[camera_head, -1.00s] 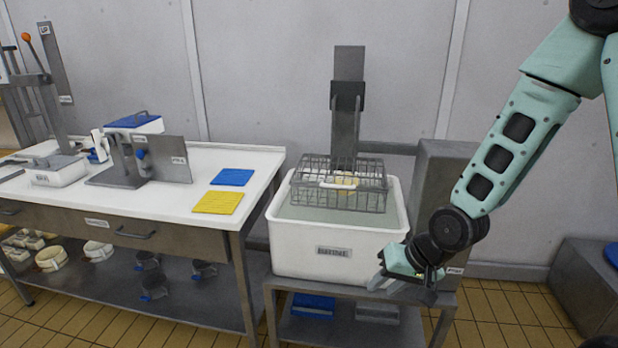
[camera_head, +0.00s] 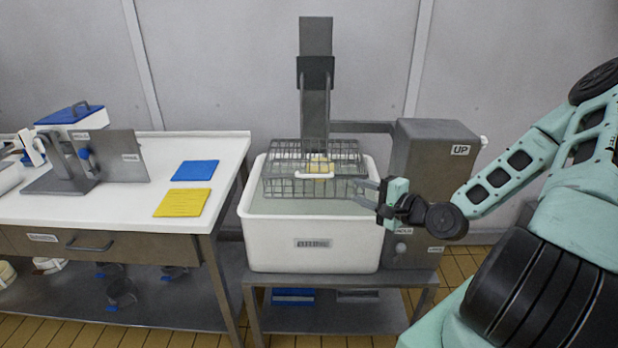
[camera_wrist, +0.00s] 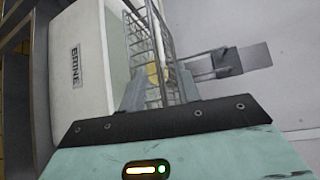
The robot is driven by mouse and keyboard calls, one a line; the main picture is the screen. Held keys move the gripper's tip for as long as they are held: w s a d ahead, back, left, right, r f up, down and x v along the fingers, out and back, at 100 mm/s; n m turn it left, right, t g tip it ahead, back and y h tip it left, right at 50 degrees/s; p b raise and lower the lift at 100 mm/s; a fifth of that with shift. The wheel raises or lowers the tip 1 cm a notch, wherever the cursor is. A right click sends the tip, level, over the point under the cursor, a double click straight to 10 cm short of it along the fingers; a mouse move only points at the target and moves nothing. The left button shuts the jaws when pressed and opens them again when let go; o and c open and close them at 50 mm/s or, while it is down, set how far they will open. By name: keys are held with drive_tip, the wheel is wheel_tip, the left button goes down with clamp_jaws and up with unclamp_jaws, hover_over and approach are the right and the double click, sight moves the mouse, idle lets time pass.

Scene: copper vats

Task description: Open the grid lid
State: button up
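The wire grid basket (camera_head: 280,186) hangs at the top of a white brine tub (camera_head: 268,240), with its grid lid (camera_head: 345,150) lying flat and closed over it. A white handle (camera_head: 314,176) is at the front, near a yellow block (camera_head: 320,163) seen through the wires. My gripper (camera_head: 359,193) is at the right front of the basket, above the tub's right rim, open and empty. In the wrist view, the fingers of my gripper (camera_wrist: 160,76) stand apart with the basket wires (camera_wrist: 139,48) beyond them. Contact with the wires cannot be told.
A grey lift column (camera_head: 315,105) rises behind the basket. A grey box marked UP (camera_head: 428,155) stands right of the tub, close to my gripper. At left, a white table (camera_head: 120,212) holds a blue mat (camera_head: 195,170) and a yellow mat (camera_head: 183,203). The wall is behind.

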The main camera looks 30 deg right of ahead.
sight(314, 176)
drive_tip(key=b+x, duration=0.8)
drive_tip(key=x, duration=0.9)
drive_tip(key=shift+a, duration=0.15)
clamp_jaws()
